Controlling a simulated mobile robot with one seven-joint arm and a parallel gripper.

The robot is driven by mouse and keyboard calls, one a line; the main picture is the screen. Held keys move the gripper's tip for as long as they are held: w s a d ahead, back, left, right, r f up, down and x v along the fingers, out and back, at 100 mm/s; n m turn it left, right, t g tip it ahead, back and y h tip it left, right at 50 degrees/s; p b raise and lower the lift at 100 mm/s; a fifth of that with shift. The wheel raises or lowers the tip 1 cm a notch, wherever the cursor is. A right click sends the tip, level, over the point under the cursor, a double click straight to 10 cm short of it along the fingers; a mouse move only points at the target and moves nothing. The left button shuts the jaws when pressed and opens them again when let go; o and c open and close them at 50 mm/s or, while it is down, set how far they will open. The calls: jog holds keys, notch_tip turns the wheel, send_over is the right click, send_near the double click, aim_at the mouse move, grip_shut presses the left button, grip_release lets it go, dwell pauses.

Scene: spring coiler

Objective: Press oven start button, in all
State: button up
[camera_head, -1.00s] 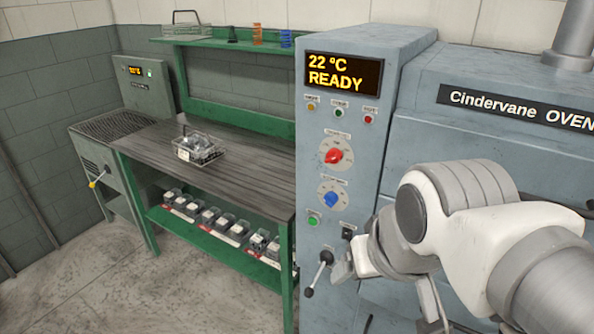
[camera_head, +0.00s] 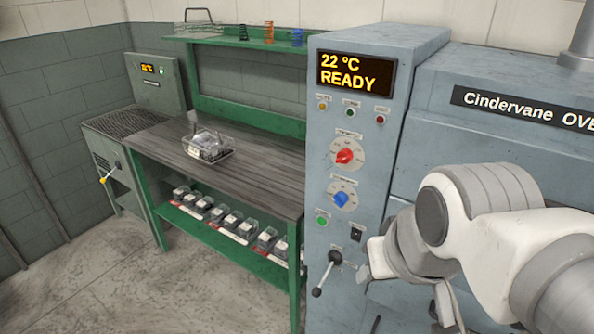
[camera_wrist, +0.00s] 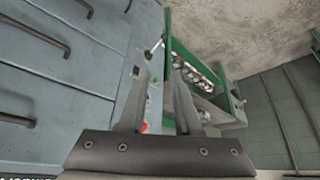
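The oven's grey control panel (camera_head: 385,150) stands at centre, its display (camera_head: 354,75) reading "22 °C READY". A green button (camera_head: 322,220) sits low on the panel, left of a black rocker switch (camera_head: 356,234); its label is too small to read. It also shows as a small green spot in the wrist view (camera_wrist: 154,80). My gripper (camera_head: 402,286) is right of and below the green button, apart from it. In the wrist view its two fingers (camera_wrist: 157,100) are spread with nothing between them.
A red knob (camera_head: 344,156) and a blue knob (camera_head: 341,199) are above the button. A black-knobbed lever (camera_head: 327,272) juts out below it, close to my gripper. The floor in front is open.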

grip_shut()
dwell(1.3)
